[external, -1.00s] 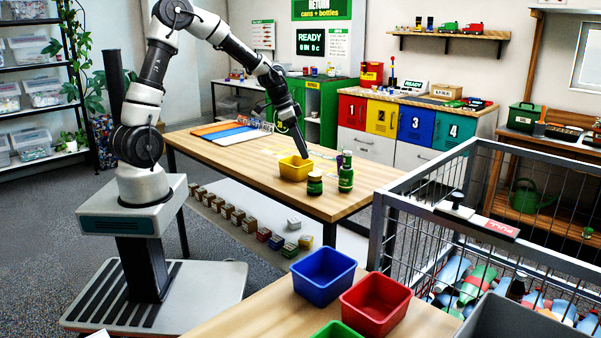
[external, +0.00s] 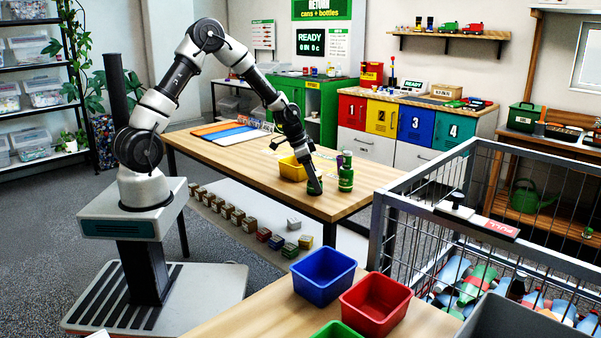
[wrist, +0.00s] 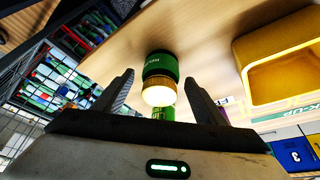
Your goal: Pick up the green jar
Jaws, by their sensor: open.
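The green jar (wrist: 161,66) has a gold-coloured lid (wrist: 159,92) and stands on the wooden table (external: 232,165). In the wrist view it lies between and beyond the two open fingers of my gripper (wrist: 161,92), which do not touch it as far as I can see.
A yellow bin (external: 291,170) stands close by on the left, and on the right in the wrist view (wrist: 243,70). A metal cage cart (external: 378,235) stands right of the table. Blue (external: 324,290) and red (external: 375,318) bins are on the nearer table.

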